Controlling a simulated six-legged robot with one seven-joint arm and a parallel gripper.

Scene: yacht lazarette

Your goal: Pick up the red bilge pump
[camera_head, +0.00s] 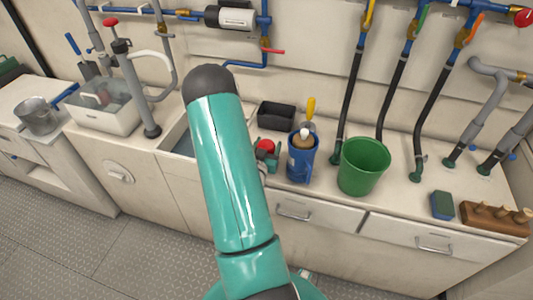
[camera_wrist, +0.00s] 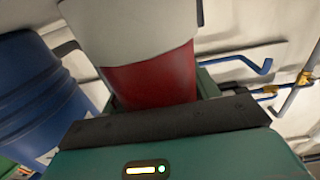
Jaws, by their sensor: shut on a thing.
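The red bilge pump (camera_wrist: 155,80) fills the upper middle of the wrist view, with a red lower band and a pale upper part. My gripper (camera_wrist: 160,100) is shut on it; the dark palm edge crosses just below the red part. In the head view, a small red piece (camera_head: 265,145), seemingly the pump, shows beside my teal arm, close to the left of a blue container. My arm and gripper hide most of it there. I cannot tell whether its base touches the counter.
The blue container (camera_head: 301,163) holds brushes, close to the pump. A green bucket (camera_head: 364,167) stands to its right, a black tray (camera_head: 276,115) behind. Hoses and pipes rise along the back wall. A sponge (camera_head: 442,206) and wooden plugs (camera_head: 495,217) lie at the right.

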